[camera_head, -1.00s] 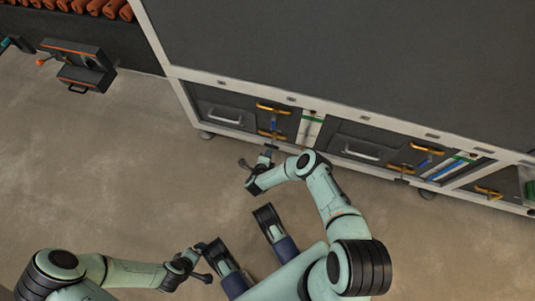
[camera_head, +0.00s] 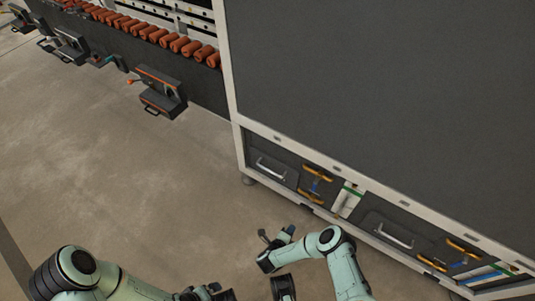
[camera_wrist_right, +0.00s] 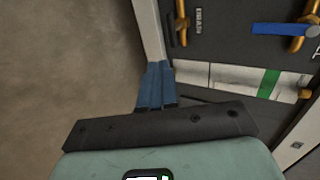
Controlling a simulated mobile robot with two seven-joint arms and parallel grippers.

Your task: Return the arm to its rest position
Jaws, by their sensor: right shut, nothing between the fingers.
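My right gripper (camera_head: 277,237) is at the lower middle of the head view, out over the floor near the front of the dark cabinet. In the right wrist view its blue fingers (camera_wrist_right: 156,87) are together with nothing between them. They show against the floor and the cabinet's lower edge; I cannot tell if they touch it. My right arm bends up from the bottom edge. My left gripper (camera_head: 200,292) is at the bottom edge of the head view, partly cut off, and its fingers are not clear.
The big dark cabinet (camera_head: 380,90) fills the right side, with drawers and yellow handles (camera_head: 317,172) along its lower front. A black box with an orange edge (camera_head: 160,90) stands at the upper left. Orange cylinders (camera_head: 180,44) line the back. The floor (camera_head: 110,170) at left is clear.

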